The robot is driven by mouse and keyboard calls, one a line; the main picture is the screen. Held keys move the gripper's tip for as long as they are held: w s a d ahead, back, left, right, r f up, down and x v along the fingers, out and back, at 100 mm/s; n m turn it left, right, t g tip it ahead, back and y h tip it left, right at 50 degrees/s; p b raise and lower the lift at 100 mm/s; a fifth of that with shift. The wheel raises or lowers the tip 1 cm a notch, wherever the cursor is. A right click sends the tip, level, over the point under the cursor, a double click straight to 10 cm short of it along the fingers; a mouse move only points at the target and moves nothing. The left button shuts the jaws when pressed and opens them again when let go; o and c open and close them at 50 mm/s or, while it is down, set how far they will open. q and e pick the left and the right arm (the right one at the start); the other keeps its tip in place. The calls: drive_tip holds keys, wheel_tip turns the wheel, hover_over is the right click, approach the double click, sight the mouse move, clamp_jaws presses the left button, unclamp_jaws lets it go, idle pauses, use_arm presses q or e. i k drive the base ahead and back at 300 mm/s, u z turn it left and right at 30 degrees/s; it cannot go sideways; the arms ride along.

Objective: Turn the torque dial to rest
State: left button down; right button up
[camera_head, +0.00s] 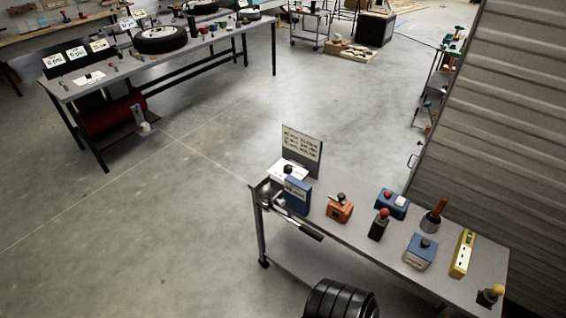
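A grey workbench (350,222) at the lower right carries several small devices with knobs. I cannot tell which of these is the torque dial, and the knob settings are too small to read. Neither of my grippers is in view.
A sign (301,147) stands at the bench's far end. A metal fixture with a dark handle (303,227) sticks out from its left edge. A ribbed wall rises at right. The floor (170,220) at left is clear.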

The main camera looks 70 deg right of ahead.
sight(288, 169)
drive_tip(key=z, duration=0.5)
drive_tip(key=i, duration=0.7)
drive_tip(key=z, duration=0.8)
